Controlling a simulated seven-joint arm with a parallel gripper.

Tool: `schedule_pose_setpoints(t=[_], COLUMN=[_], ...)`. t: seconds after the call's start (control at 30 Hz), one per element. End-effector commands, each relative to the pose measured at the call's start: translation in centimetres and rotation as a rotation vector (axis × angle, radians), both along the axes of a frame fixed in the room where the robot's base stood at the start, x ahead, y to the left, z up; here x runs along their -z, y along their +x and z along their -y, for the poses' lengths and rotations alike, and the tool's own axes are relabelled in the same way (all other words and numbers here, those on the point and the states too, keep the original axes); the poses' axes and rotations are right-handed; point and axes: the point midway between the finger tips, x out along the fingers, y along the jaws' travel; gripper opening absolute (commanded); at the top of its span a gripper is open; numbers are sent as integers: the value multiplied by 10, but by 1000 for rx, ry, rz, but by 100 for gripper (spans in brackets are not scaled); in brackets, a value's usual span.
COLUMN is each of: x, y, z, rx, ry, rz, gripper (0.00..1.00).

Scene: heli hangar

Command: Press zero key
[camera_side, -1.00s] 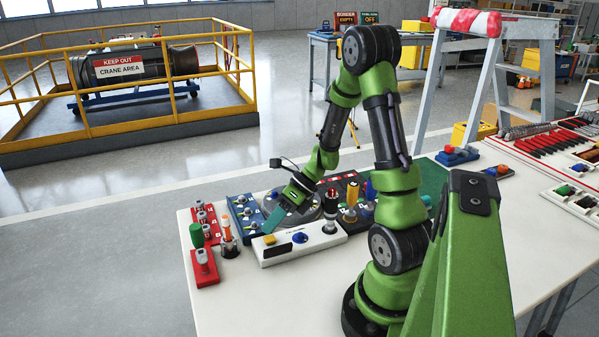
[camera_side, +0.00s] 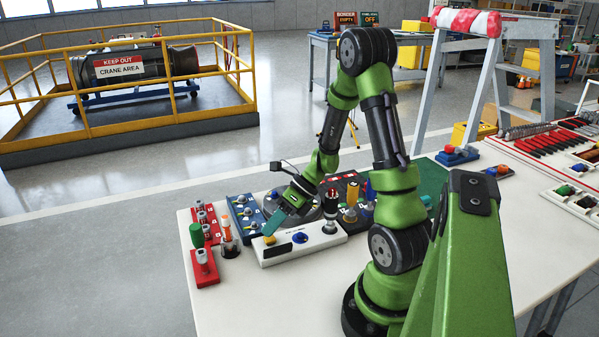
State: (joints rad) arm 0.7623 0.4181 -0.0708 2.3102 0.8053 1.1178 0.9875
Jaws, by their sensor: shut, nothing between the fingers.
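A long white box (camera_side: 318,240) lies near the front of the white table, with a yellow key (camera_side: 269,240) at its left end, a dark panel and a blue knob (camera_side: 299,238). Lettering on the box is too small to read, so I cannot tell for certain which key is the zero key. My gripper (camera_side: 269,230) is shut and empty, tilted down to the left with its teal fingertips at the yellow key. I cannot tell whether they touch it. A round grey disc (camera_side: 268,196) shows partly behind my gripper.
A blue panel of knobs (camera_side: 240,208) and red blocks with switches (camera_side: 205,268) stand to the left. An orange-topped post (camera_side: 226,233) stands close by.

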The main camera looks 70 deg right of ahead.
Motion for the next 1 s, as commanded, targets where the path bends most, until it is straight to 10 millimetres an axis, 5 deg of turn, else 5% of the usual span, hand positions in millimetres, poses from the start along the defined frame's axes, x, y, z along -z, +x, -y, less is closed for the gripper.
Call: schedule_pose_setpoints(t=[1.0], x=[8], y=[0], z=[0], rx=[-1], ry=[0], rz=[1], gripper=[0])
